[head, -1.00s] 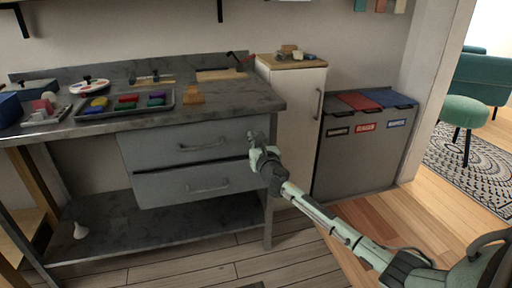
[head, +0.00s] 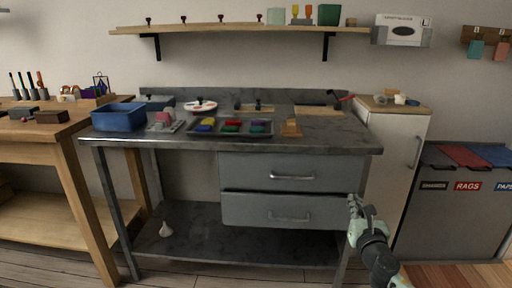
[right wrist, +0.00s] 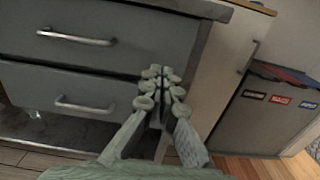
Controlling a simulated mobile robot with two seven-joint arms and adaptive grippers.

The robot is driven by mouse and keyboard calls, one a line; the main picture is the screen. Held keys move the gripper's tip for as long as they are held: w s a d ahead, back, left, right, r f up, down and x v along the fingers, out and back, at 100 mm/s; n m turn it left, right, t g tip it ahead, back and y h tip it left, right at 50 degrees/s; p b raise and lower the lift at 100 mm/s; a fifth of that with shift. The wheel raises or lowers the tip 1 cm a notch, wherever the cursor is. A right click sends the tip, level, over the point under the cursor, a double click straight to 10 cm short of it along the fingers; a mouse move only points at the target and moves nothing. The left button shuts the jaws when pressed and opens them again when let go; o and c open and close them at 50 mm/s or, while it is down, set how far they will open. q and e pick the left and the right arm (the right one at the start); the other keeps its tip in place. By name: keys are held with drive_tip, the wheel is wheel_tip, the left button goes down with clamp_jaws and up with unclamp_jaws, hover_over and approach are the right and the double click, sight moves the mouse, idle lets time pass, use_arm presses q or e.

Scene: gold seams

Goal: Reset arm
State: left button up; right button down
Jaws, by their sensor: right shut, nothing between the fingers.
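My right gripper (head: 356,204) is shut and empty. In the head view it is in front of the right end of the lower drawer (head: 289,211), near the workbench's right leg. In the right wrist view the gripper (right wrist: 160,76) points at the bench's right edge, with the upper drawer (right wrist: 62,49) and lower drawer to its left. My left gripper is in neither view.
The grey workbench top (head: 330,138) carries a blue bin (head: 118,117) and a tray of coloured blocks (head: 205,132). A white cabinet (head: 395,150) and labelled waste bins (head: 462,215) stand to the right. A wooden table (head: 62,130) is at left. The floor in front is free.

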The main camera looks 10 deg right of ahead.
drive_tip(key=s+a+f+m+g+p, duration=0.15)
drive_tip(key=s+f+m+g, duration=0.25)
drive_tip(key=s+f+m, duration=0.5)
drive_tip(key=s+a+f+m+g, duration=0.2)
drive_tip(key=s+f+m+g, duration=0.2)
drive_tip(key=s+f+m, duration=0.45)
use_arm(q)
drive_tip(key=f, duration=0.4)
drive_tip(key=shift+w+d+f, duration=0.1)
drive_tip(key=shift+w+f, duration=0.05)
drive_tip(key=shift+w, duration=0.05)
use_arm(e)
drive_tip(key=s+a+f+m+g+y, duration=0.1)
drive_tip(key=s+a+f+m+g, duration=0.2)
drive_tip(key=s+m, duration=0.3)
drive_tip(key=s+a+f+m+g+y, duration=0.2)
drive_tip(key=s+a+f+m, duration=0.3)
drive_tip(key=s, duration=0.4)
drive_tip(key=shift+a+f+m+g+y, duration=0.35)
drive_tip(key=shift+a+m+g, duration=0.35)
drive_tip(key=shift+m, duration=0.55)
